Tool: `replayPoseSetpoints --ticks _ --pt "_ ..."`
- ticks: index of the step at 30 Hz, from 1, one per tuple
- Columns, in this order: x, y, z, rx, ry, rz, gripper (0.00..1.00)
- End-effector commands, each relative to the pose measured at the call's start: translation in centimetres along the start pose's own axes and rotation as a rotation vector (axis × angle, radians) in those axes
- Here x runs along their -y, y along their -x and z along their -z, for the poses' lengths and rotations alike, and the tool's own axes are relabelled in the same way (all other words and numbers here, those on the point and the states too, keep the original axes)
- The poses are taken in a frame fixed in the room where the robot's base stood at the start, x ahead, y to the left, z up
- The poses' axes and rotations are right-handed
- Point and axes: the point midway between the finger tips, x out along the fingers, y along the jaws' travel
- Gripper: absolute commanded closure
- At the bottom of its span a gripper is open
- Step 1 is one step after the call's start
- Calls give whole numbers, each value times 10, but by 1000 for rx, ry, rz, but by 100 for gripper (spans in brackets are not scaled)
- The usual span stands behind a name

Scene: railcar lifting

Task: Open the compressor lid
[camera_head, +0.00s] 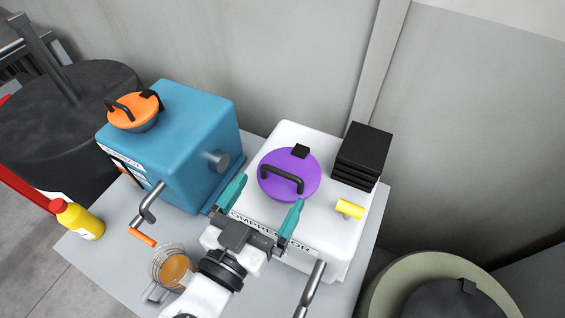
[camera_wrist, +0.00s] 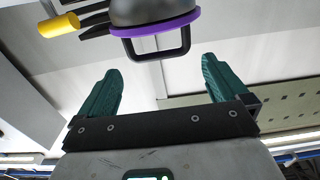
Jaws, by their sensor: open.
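The compressor (camera_head: 340,225) is a white box with a partly covered "COMPRESSOR" label on its front. Its round purple lid (camera_head: 300,165) lies shut on top, with a black hinge block (camera_head: 300,151) at the back and a black loop handle (camera_head: 283,178) at the front. My gripper (camera_head: 271,189) is open and empty, its green fingers spread just in front of the handle. In the wrist view, the handle (camera_wrist: 160,57) hangs from the purple rim (camera_wrist: 155,28), between and just past my fingertips (camera_wrist: 161,65). I see no contact with it.
A blue box (camera_head: 170,150) with an orange lid (camera_head: 133,112) and a crank (camera_head: 150,210) stands left. A yellow cylinder (camera_head: 350,209) sticks out right of the lid, near a black finned block (camera_head: 362,155). A glass jug (camera_head: 172,268) and yellow bottle (camera_head: 77,220) stand at the left front.

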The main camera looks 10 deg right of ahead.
Motion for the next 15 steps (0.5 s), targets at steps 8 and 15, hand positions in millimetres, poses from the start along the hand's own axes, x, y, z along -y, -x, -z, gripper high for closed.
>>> replayPoseSetpoints --ticks 8,15 --pt "-1 -46 2 0 2 -3 0" --pt "0 -62 0 1 0 1 0"
